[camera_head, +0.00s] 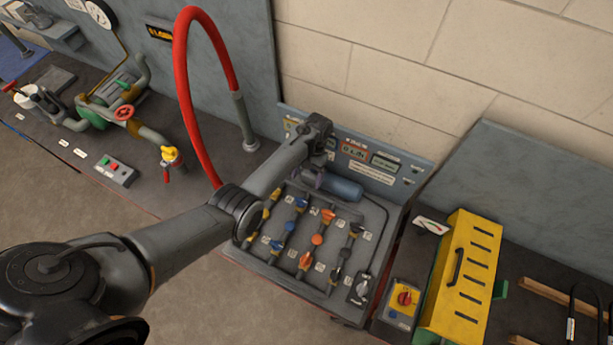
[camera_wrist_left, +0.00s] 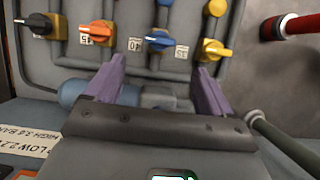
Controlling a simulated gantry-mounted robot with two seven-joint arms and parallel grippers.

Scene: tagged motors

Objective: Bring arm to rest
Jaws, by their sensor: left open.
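My left arm reaches across the head view to the valve panel. Its gripper (camera_head: 311,180) is mostly hidden there behind the wrist, with a bit of purple finger showing. In the left wrist view the two purple fingers (camera_wrist_left: 161,72) are apart with nothing between them. Beyond them are an orange handle (camera_wrist_left: 97,33), a blue handle (camera_wrist_left: 159,41) and a yellow handle (camera_wrist_left: 215,49) with number tags. The fingertips appear short of the handles; whether they touch anything is unclear. My right gripper is not in view.
A blue cylinder (camera_head: 341,188) lies at the back of the panel (camera_head: 285,272). A red hose (camera_head: 182,85) arches close behind my left arm. A yellow slotted box (camera_head: 463,275) and a red knob box (camera_head: 401,300) stand right. Floor is open at front left.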

